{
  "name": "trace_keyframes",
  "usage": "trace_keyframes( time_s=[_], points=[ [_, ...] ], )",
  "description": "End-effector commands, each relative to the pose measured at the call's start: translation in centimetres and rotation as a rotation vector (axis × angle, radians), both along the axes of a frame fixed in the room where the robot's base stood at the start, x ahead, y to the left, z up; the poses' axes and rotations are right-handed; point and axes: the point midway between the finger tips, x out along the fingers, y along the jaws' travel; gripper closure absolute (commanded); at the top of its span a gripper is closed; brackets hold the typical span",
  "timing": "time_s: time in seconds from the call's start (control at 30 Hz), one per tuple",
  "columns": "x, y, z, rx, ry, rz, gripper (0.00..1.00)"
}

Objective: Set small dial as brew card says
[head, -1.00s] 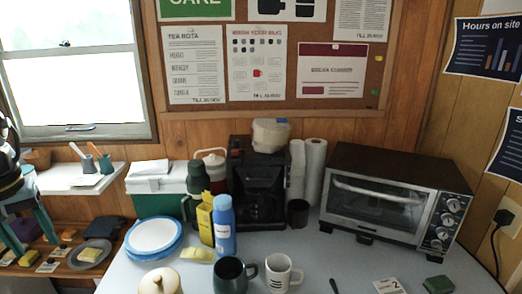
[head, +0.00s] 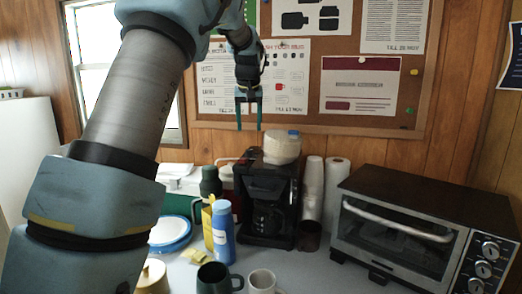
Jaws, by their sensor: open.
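My gripper (head: 249,124) is open and empty, its two fingers pointing down in front of the notice board, above the coffee maker. The black coffee maker (head: 266,208) stands at the back of the table with a pale, rounded thing on top. I cannot make out a small dial on it. The toaster oven (head: 400,225) at the right has several round knobs (head: 482,270) on its front panel. No brew card can be identified for certain; a maroon-headed notice (head: 360,86) is pinned on the board, its text too small to read surely.
A blue bottle (head: 223,235), a dark mug (head: 216,279) and a white mug (head: 263,282) stand before the coffee maker. Stacked cups (head: 312,190), a paper roll (head: 336,190) and a dark brown cup (head: 309,236) stand between it and the oven. Blue-rimmed plates (head: 171,234) lie left.

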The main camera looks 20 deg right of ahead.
Motion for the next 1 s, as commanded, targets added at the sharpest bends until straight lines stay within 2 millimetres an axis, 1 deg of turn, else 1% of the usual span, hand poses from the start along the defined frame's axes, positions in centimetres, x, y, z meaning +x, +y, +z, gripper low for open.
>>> trace_keyframes(
  time_s=[0.4, 0.53, 0.7, 0.97, 1.0],
  points=[
    [2.6, -0.5, -6.7, 0.002, 0.005, 0.001, 0.38],
    [3.2, -0.7, -8.1, 0.002, 0.004, 0.000, 0.38],
    [3.6, -0.8, -9.0, 0.000, 0.001, 0.000, 0.38],
    [3.6, -0.8, -9.2, 0.000, 0.001, 0.000, 0.38],
    [3.6, -0.8, -9.2, 0.000, 0.001, 0.000, 0.41]
  ],
)
